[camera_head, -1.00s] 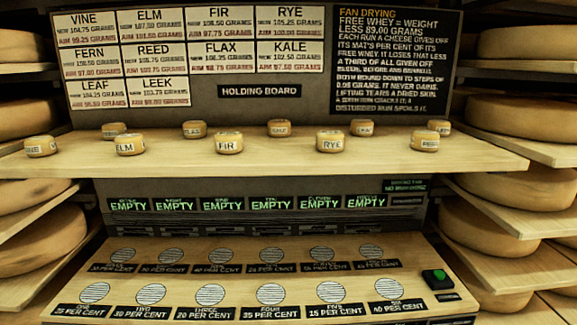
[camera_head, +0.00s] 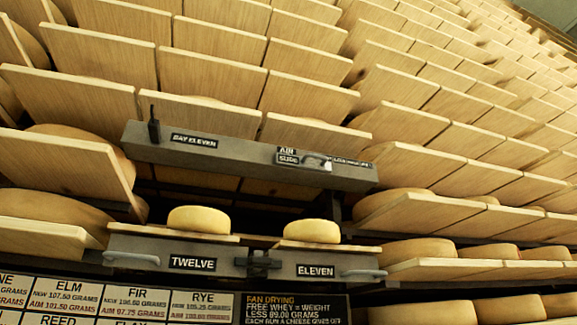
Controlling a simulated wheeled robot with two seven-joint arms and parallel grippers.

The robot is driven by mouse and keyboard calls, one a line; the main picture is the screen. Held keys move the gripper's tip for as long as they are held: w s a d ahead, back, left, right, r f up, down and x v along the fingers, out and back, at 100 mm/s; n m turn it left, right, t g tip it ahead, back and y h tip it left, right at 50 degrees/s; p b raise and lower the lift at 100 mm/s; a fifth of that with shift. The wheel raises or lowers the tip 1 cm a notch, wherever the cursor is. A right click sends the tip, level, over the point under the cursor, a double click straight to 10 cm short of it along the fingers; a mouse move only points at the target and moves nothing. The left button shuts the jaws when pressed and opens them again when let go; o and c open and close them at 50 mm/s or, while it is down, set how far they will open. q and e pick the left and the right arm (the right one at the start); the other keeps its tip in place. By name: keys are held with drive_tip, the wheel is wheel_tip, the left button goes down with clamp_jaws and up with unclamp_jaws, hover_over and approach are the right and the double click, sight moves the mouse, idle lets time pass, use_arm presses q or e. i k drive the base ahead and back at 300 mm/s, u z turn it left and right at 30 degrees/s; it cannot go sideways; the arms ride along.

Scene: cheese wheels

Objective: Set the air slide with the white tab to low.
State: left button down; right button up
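The air slide (camera_head: 304,160) sits on the front of a grey beam (camera_head: 225,156) high up, near its right end. Its labels read "AIR" and what looks like "SLIDE". A small curved handle shows at its right, with a small pale patch by it that may be the white tab. The marking further right is too small to read, and I cannot tell the slide's setting. Neither of my grippers is in view.
A dark upright lever (camera_head: 154,126) stands at the beam's left end, near a "DAY ELEVEN" label. Below are grey drawers marked "TWELVE" (camera_head: 192,263) and "ELEVEN" (camera_head: 315,271), with cheese wheels (camera_head: 198,220) above. Wooden shelves surround them; the notice board (camera_head: 292,309) is lowest.

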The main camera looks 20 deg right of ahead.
sight(305, 162)
drive_tip(key=u, duration=0.4)
drive_tip(key=k, duration=0.85)
drive_tip(key=z, duration=0.8)
drive_tip(key=i, duration=1.25)
drive_tip(key=z, duration=0.3)
